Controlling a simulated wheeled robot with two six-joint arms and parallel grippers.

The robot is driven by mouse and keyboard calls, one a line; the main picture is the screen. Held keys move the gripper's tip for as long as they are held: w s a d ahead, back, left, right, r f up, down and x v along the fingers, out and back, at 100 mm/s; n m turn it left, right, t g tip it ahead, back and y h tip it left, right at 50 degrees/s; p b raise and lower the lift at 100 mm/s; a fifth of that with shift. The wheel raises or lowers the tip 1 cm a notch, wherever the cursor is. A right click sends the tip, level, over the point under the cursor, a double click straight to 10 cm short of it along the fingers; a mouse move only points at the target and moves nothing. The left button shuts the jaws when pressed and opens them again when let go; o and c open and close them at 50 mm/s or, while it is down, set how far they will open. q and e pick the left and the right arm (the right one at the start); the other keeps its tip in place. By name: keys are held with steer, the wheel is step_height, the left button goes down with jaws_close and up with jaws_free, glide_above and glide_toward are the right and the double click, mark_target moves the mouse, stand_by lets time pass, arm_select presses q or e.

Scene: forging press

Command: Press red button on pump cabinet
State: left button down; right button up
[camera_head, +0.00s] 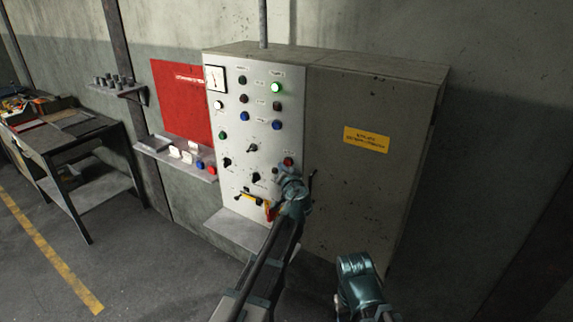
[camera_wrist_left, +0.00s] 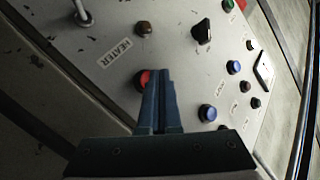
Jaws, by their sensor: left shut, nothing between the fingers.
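The pump cabinet (camera_head: 233,150) is a grey metal box against the wall, its panel set with coloured buttons, lamps and knobs. A red button (camera_head: 288,161) sits low on the panel's right side. My left gripper (camera_head: 290,178) is just below it in the head view, in front of the panel. In the left wrist view the shut, empty fingers (camera_wrist_left: 161,75) overlap the right part of a red button (camera_wrist_left: 143,77). I cannot tell whether they touch it. A "HEATER" label (camera_wrist_left: 116,53) is beside that button.
A blue button (camera_wrist_left: 208,112) and a black knob (camera_wrist_left: 202,31) are close to the fingers. A yellow-red handle (camera_head: 255,201) is low on the panel. A small shelf (camera_head: 180,160) and a workbench (camera_head: 65,140) stand to the left. Part of my other arm (camera_head: 360,280) shows lower right.

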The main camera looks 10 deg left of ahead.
arm_select(q)
steer(key=shift+w+d, duration=0.1)
steer(key=shift+w, duration=0.2)
steer(key=shift+w+d, duration=0.15)
steer(key=shift+w, duration=0.25)
stand_by(0.7)
steer(key=shift+s, duration=0.1)
steer(key=shift+s+a, duration=0.25)
steer(key=shift+s, duration=0.45)
steer(key=s, duration=0.1)
steer(key=s+a, duration=0.1)
steer(key=s, duration=0.2)
steer(key=shift+s+a, duration=0.35)
stand_by(0.7)
